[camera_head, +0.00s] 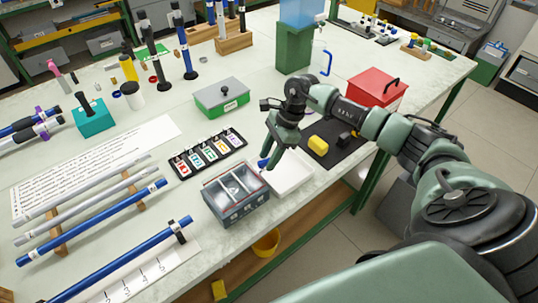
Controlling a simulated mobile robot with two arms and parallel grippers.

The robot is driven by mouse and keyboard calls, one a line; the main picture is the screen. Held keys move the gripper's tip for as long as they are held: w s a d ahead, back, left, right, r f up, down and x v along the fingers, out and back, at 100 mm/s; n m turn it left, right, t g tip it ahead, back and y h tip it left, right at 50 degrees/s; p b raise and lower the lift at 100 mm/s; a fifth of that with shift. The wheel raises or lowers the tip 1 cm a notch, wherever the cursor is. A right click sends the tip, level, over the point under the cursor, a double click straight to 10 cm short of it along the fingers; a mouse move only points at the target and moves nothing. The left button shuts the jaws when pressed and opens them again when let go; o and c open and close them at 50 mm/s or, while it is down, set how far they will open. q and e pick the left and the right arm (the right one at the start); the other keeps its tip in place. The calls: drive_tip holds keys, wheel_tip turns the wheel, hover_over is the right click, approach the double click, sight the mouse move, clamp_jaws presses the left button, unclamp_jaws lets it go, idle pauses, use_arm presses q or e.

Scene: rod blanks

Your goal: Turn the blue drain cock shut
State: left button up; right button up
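A small blue part (263,163), which looks like the drain cock, shows at the back right corner of the grey divided box (237,216). My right gripper (270,160) reaches down from the upper right. Its fingertips are right beside the blue part and partly hide it. I cannot tell whether they touch it, or whether the fingers are open or shut. The turn position of the blue part is too small to read. My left gripper is not in view.
A white tray (290,178) lies right of the grey box. A green box (221,97) and a rack of labelled items (207,153) stand behind. Long rods (95,222) lie at left.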

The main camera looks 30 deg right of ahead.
clamp_jaws()
drive_tip(key=shift+m, duration=0.3)
drive_tip(key=m+b, duration=0.1)
drive_tip(key=m+t, duration=0.1)
drive_tip(key=m, duration=0.1)
drive_tip(key=shift+s+a+f+b, duration=0.1)
drive_tip(key=shift+s+a+b, duration=0.05)
drive_tip(key=shift+s+b, duration=0.2)
drive_tip(key=shift+s+a+m+t+h+b, duration=0.15)
drive_tip(key=shift+m+t+h+b, duration=0.4)
drive_tip(key=shift+m+b, duration=1)
drive_tip(key=shift+s+a+m+t+h+b, duration=0.1)
drive_tip(key=shift+a+m+t+h+b, duration=0.45)
drive_tip(key=shift+m, duration=1.65)
drive_tip(key=shift+s+d+m+t+h+b, duration=0.1)
drive_tip(key=shift+m+t+h+b, duration=0.1)
drive_tip(key=shift+m+h+b, duration=1.1)
drive_tip(key=shift+a+m+y, duration=0.1)
drive_tip(key=shift+m+y, duration=0.3)
drive_tip(key=shift+m, duration=0.25)
drive_tip(key=shift+r, duration=0.2)
unclamp_jaws()
